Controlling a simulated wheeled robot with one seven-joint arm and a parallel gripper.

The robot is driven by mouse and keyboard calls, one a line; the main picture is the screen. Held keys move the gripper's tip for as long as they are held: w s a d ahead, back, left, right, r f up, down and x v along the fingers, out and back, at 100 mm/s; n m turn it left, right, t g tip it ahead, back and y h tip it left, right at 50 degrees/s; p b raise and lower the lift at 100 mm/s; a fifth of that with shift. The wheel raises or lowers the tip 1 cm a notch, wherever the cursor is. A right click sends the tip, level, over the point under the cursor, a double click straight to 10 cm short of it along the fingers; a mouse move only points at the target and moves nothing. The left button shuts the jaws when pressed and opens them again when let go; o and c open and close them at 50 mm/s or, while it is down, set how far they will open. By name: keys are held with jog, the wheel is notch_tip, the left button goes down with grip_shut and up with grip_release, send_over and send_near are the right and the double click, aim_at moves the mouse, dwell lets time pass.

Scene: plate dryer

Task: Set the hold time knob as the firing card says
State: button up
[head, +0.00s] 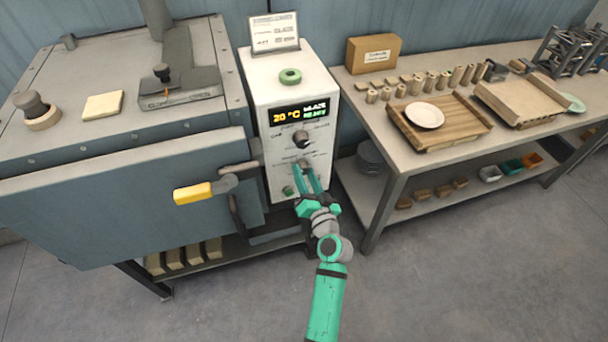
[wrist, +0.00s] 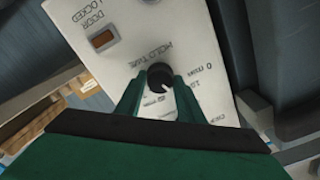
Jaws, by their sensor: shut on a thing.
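The hold time knob (wrist: 160,76) is small, round and black, on the white control panel (wrist: 215,50) under the printed words "HOLD TIME". My gripper (wrist: 157,88) has a finger on each side of it and is shut on it. In the head view my gripper (head: 304,169) reaches the lower part of the control box (head: 268,90), and its fingers mostly cover this knob. The firing card (head: 275,32) stands on top of the box; its small print is too blurred to read. The display (head: 299,111) shows 20 °C in orange and green text beside it.
Another dark knob (head: 301,139) sits just above my fingers, and a green button (head: 288,190) is low on the panel. The kiln's yellow handle (head: 192,193) juts out at the left. A bench (head: 400,165) with trays stands at the right.

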jog(key=m, duration=0.5)
jog(key=shift+a+m, duration=0.1)
jog(key=shift+m, duration=0.2)
jog(key=shift+s+m, duration=0.1)
jog(key=shift+m, duration=1.4)
jog(key=o, duration=1.1)
jog(key=shift+c, duration=0.2)
